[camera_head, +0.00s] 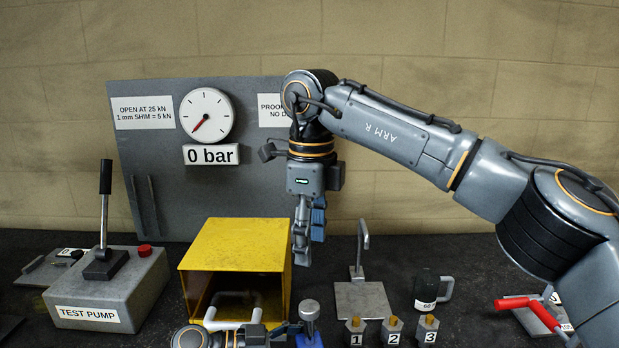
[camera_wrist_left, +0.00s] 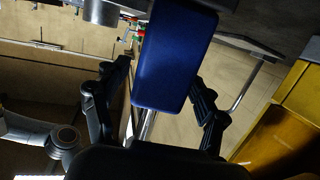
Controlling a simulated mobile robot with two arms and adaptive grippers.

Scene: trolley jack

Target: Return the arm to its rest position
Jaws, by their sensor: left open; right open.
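My right arm, marked ARM R, reaches in from the right in the head view. Its right gripper (camera_head: 309,246) points down, open, in front of the grey panel and at the right side of the yellow box (camera_head: 233,258). I see nothing held in it. My left gripper (camera_head: 286,331) is low at the bottom edge of the head view, partly cut off. In the left wrist view its open fingers (camera_wrist_left: 162,76) stand on either side of a blue block (camera_wrist_left: 175,55). Whether they touch it I cannot tell. A blue piece with a metal knob (camera_head: 310,311) shows beside that gripper in the head view.
A test pump (camera_head: 105,290) with an upright lever stands at the left. The gauge (camera_head: 207,115) has a 0 bar sign below. A hooked metal stand (camera_head: 361,298), a dark mug (camera_head: 427,290), numbered blocks (camera_head: 392,331) and a red-handled tool (camera_head: 527,308) occupy the right side.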

